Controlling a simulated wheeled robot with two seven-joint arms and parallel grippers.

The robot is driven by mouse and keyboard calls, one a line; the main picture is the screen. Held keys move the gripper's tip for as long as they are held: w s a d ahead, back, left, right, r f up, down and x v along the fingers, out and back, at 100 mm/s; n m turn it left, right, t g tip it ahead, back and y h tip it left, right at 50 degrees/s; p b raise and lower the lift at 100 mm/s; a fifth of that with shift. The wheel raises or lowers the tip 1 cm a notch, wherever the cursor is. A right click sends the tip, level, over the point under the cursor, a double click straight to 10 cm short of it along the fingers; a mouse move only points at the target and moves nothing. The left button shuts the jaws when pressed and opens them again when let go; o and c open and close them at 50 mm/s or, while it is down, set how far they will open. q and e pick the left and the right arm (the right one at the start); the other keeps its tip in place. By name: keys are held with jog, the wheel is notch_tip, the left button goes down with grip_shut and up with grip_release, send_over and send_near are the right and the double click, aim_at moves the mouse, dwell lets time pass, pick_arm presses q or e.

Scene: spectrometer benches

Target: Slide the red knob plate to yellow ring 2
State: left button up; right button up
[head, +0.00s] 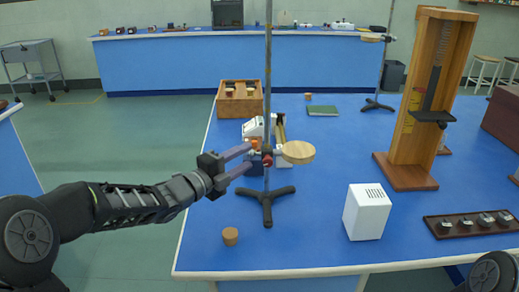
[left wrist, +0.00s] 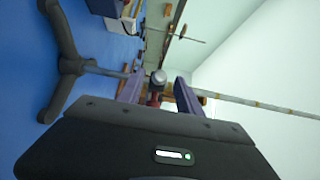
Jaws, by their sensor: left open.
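A thin upright rod (head: 268,90) stands on a dark three-legged base (head: 267,200) near the middle of the blue bench. A clamp with a red knob (head: 267,161) sits low on the rod and carries a round wooden plate (head: 298,152) to its right. My left gripper (head: 249,157) reaches in from the left, its open fingers close to the knob. In the left wrist view, the red knob (left wrist: 155,97) lies between the two fingers (left wrist: 157,88), with a rounded grey part beyond it. Contact cannot be told. Light bands show on the rod; ring 2 cannot be identified. My right gripper is out of view.
A white box (head: 366,212), a cork (head: 230,236) and a dark tray (head: 470,224) of small weights are in front. A tall wooden frame (head: 440,90) stands at right. Behind are a wooden crate (head: 240,108), a green book (head: 322,111) and another rod stand (head: 378,104).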

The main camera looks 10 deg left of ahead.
pick_arm(q)
jog(key=x, duration=0.6)
jog(key=shift+p, duration=0.35)
jog(key=shift+w, duration=0.1)
grip_shut()
dwell(1.0)
